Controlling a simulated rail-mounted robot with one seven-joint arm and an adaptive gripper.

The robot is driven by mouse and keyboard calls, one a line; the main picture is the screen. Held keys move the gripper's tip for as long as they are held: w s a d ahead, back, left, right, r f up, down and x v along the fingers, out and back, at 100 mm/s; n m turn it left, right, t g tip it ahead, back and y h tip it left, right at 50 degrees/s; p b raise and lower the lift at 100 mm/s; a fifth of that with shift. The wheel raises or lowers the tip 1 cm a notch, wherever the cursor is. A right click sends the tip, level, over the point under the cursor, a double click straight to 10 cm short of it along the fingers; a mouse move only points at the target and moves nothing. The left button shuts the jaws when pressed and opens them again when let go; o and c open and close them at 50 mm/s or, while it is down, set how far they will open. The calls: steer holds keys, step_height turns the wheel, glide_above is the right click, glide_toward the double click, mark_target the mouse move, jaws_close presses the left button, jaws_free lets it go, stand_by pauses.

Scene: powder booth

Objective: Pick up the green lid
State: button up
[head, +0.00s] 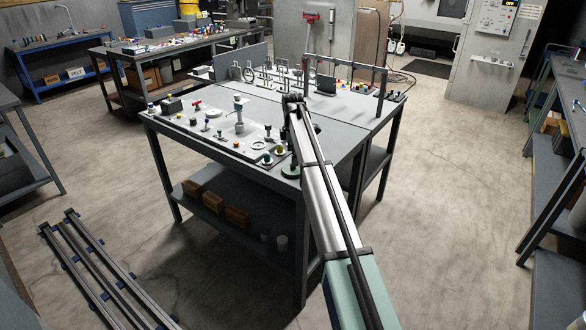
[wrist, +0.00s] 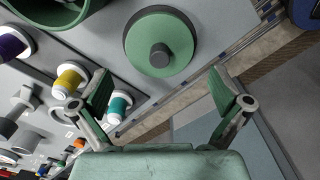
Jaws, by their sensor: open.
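The green lid (wrist: 160,45) is a round green disc with a dark grey knob at its centre, lying on the grey table top in the upper middle of the wrist view. My gripper (wrist: 165,92) is open and empty, its two green-padded fingers spread wide. The lid shows beyond the fingertips, not between them. In the head view, a green round shape (head: 291,170) shows at the table's front edge beside my arm; I cannot tell whether it is the lid. My gripper is hard to make out there, as my arm covers that area.
A green round-walled container (wrist: 92,14) is cut off at the wrist view's upper left. White jars with yellow (wrist: 69,78), teal (wrist: 118,105) and purple (wrist: 14,43) parts stand left of the lid. The table edge runs close on the lid's right.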

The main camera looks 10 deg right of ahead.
steer(key=shift+d+f+p, duration=0.1)
steer(key=shift+f+p, duration=0.65)
steer(key=shift+f, duration=1.4)
steer(key=shift+s+r, duration=0.1)
steer(key=shift+r, duration=0.05)
steer(key=c, duration=1.8)
jaws_close()
